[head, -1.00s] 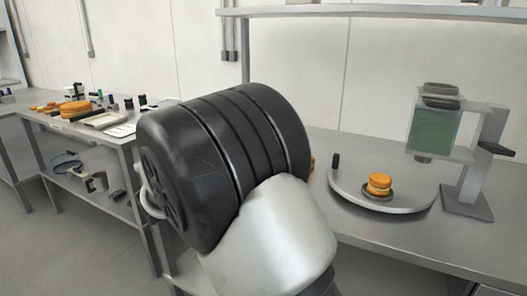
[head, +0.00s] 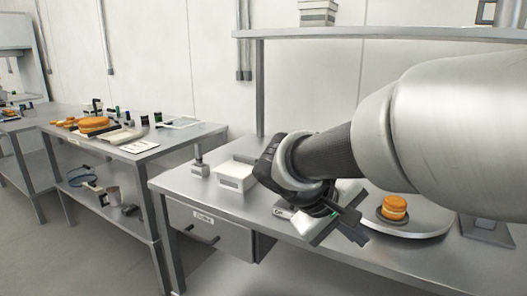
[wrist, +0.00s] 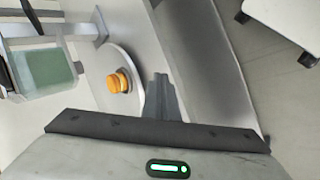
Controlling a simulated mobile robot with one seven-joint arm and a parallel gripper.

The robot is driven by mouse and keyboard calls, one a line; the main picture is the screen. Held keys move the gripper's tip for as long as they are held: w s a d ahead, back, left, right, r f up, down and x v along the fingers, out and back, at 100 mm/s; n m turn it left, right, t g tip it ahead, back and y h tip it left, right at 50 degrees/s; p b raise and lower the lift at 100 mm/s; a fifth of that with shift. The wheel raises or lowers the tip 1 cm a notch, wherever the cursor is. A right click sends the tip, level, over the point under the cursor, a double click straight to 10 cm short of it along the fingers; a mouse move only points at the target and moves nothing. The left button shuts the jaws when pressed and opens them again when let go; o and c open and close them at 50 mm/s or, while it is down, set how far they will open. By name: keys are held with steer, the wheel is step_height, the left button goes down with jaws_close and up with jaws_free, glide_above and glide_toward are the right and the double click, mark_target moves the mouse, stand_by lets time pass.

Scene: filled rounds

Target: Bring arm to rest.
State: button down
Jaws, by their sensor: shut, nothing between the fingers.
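My arm reaches in from the right of the head view, with my gripper (head: 358,232) over the front part of the steel table (head: 300,255). My gripper is shut and empty. In the wrist view its closed fingers (wrist: 163,98) point toward the table's front edge, beside a round tray. A small orange filled round (head: 394,207) sits on a dark disc on this round tray (head: 437,220), to the right of my gripper and apart from it. The round also shows in the wrist view (wrist: 119,81). My arm hides part of the tray and the table behind it.
A white container (head: 237,176) and a small grey stand (head: 200,168) are on the table left of my gripper. A dispenser with a green tank (wrist: 45,68) stands by the tray. A shelf (head: 380,34) runs above. Another table (head: 140,146) at left holds several items.

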steer(key=s+a+m+t+y, duration=0.2)
steer(key=s+a+m+y, duration=0.2)
steer(key=s+y, duration=0.7)
steer(key=s+r+h+p, duration=0.3)
steer(key=r+p, duration=2)
steer(key=p, duration=0.1)
steer(key=shift+a+r, duration=0.2)
steer(key=shift+r, duration=0.05)
